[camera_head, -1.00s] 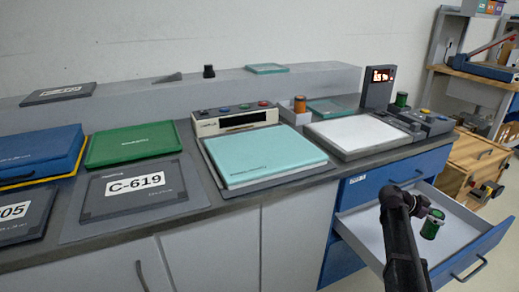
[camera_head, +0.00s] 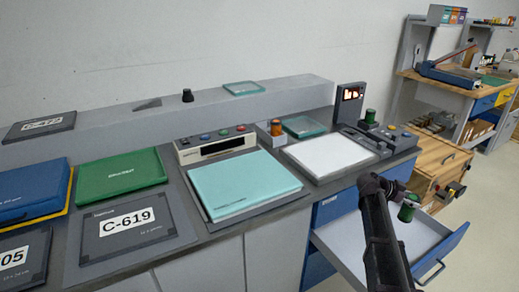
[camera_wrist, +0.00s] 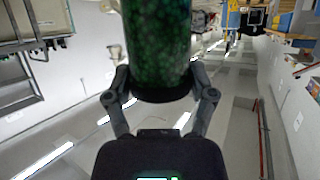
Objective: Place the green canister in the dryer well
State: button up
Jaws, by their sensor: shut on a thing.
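A second green canister (camera_head: 370,116) stands upright on the grey unit at the right end of the counter. I cannot tell for sure which opening is the dryer well.
The open drawer (camera_head: 345,250) juts out below the counter's right end. A white-topped unit (camera_head: 330,152) with a lit display (camera_head: 352,94), an orange canister (camera_head: 276,127) and a teal-covered unit (camera_head: 240,185) line the counter. A wooden cart (camera_head: 435,165) stands at right.

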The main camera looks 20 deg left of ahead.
notch_tip(320, 180, up, 38)
jog(key=p, duration=3.7)
jog(key=shift+s, duration=0.1)
